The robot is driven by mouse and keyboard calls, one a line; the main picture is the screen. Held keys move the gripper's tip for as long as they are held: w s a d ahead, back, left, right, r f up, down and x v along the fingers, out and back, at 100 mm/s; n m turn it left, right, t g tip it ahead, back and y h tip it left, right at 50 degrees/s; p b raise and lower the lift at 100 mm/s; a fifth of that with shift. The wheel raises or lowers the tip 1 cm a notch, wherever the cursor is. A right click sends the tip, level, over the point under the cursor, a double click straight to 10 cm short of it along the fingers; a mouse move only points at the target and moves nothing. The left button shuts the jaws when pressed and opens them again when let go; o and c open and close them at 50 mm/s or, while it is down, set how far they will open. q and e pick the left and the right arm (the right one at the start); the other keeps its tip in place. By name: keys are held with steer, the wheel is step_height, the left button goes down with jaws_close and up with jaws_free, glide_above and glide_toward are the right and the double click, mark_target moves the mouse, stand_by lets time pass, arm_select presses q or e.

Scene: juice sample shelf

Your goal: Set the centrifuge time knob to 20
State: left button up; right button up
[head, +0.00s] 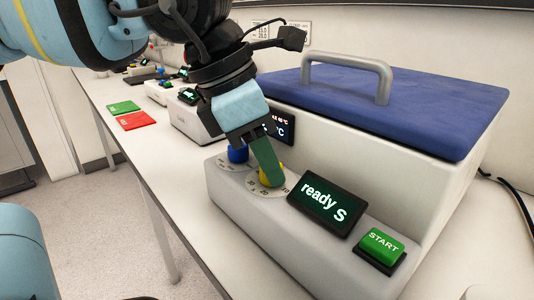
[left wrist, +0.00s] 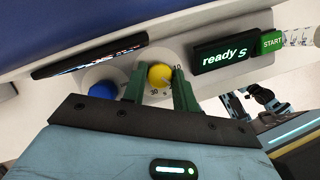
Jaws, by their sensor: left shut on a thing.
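The centrifuge (head: 370,145) is a pale box with a blue lid (head: 430,105) and a grey handle. On its sloping front panel sit a blue knob (head: 238,155), a yellow knob (left wrist: 160,76) with a numbered dial, a display reading "ready S" (head: 322,203) and a green START button (head: 381,243). My left gripper (left wrist: 160,85) has its green fingers on either side of the yellow knob, shut on it. In the head view the fingers hide most of the knob, and I cannot tell which number it points to.
A second small display (head: 280,128) is on the centrifuge's upright face. Green (head: 123,107) and red (head: 138,121) cards lie on the white bench, with other small devices (head: 192,120) behind my left arm. Dark arm-like parts (left wrist: 262,97), perhaps mine, show in the left wrist view.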

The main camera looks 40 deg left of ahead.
arm_select(q)
steer(key=shift+m, duration=0.6)
steer(key=shift+g, duration=0.3)
steer(key=o, duration=1)
steer(key=shift+c, duration=0.2)
steer(key=shift+a+r, duration=0.1)
steer(key=p+v, duration=0.1)
steer(key=v, duration=0.6)
steer(key=shift+a+r+p, duration=0.15)
steer(key=shift+r+p, duration=0.05)
steer(key=shift+p, duration=0.2)
steer(key=shift+s, duration=0.15)
